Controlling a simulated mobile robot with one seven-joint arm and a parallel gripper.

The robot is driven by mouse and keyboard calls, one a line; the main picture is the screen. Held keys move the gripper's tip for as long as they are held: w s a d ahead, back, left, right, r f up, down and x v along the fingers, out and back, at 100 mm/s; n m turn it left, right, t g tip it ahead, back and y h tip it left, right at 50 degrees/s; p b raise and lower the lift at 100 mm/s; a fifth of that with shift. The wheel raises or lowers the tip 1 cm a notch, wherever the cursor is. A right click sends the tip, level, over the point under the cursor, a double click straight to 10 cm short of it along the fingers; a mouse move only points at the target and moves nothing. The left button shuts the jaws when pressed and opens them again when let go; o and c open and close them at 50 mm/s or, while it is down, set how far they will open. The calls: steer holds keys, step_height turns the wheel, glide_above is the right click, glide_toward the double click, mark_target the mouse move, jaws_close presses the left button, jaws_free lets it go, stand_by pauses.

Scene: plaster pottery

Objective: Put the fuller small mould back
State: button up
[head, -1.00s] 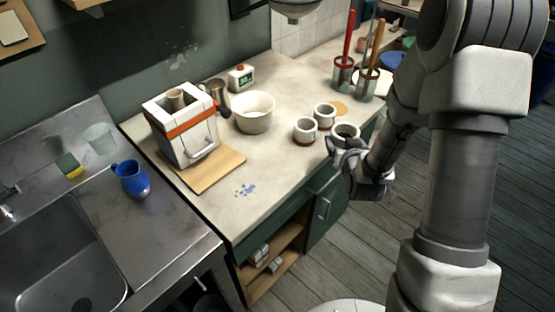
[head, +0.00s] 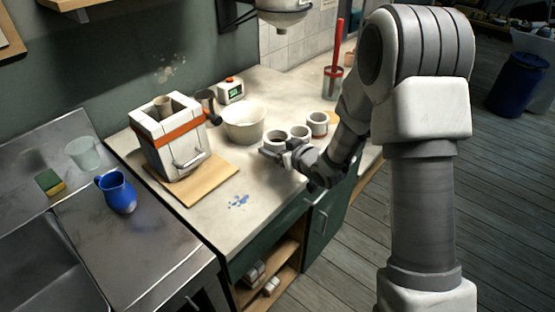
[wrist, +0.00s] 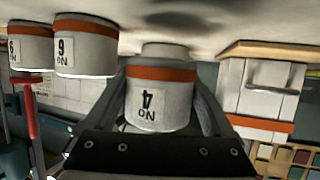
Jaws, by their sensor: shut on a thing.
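My gripper (head: 284,154) is shut on a small white mould with an orange band (head: 274,142), the leftmost of three in the head view. In the upside-down wrist view, this mould (wrist: 158,97) sits between my fingers, its label apparently reading NO 4. A middle mould (head: 299,132) and a right mould (head: 317,123) stand on the counter beside it. In the wrist view they show at the left, one (wrist: 84,45) whole and one (wrist: 30,45) cut off. I cannot compare the fill levels. Whether the held mould touches the counter is unclear.
A white bowl (head: 243,124) stands just behind the held mould. A large strapped mould (head: 170,145) on a wooden board (head: 205,186) and a timer (head: 231,91) are further left. A blue jug (head: 117,192) stands by the sink.

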steer(key=shift+f, duration=1.9)
steer(key=shift+f+b, duration=0.15)
steer(key=shift+b, duration=0.2)
steer(key=o, duration=1.5)
